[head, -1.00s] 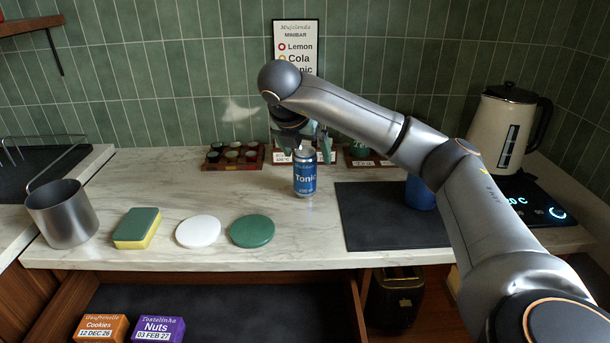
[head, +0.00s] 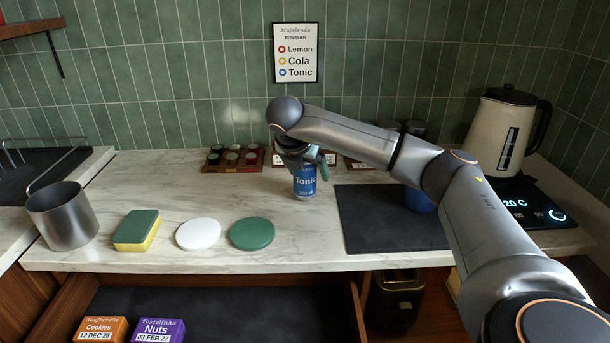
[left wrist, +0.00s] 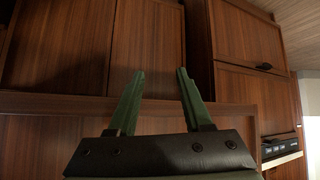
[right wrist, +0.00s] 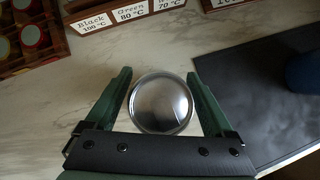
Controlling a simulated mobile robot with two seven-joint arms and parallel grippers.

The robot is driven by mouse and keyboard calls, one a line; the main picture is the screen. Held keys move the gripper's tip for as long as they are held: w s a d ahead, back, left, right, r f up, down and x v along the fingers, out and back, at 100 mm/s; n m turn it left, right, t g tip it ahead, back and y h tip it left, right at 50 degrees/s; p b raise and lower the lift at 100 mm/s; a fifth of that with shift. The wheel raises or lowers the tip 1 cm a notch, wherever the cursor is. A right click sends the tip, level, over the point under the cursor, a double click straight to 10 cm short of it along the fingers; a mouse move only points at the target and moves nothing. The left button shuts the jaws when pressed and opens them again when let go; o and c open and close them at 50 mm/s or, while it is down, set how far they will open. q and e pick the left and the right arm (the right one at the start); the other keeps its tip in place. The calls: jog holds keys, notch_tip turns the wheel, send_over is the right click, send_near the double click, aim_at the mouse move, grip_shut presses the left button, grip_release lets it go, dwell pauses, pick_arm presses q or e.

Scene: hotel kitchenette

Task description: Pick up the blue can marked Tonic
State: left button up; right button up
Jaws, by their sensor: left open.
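The blue can marked Tonic (head: 305,183) stands upright on the marble counter (head: 200,275). In the right wrist view its round silver top (right wrist: 162,103) shows between the two green fingers of my right gripper (right wrist: 162,98). My right gripper (head: 306,162) is around the upper part of the can from above. Its fingers look spread, with a small gap on each side of the can. My left gripper (left wrist: 158,90) is open and empty, facing brown wooden cabinet doors (left wrist: 90,50); it is not in the head view.
A dark mat (head: 390,225) with a blue object (head: 418,200) lies to the right. A kettle (head: 502,130) stands behind it. A tea rack (head: 233,158), green disc (head: 252,232), white disc (head: 198,233), sponge (head: 137,230) and metal pot (head: 62,215) are left of the can.

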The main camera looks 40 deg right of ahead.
grip_shut()
jog(key=shift+r, duration=0.1)
dwell(0.4)
jog(key=shift+r, duration=0.1)
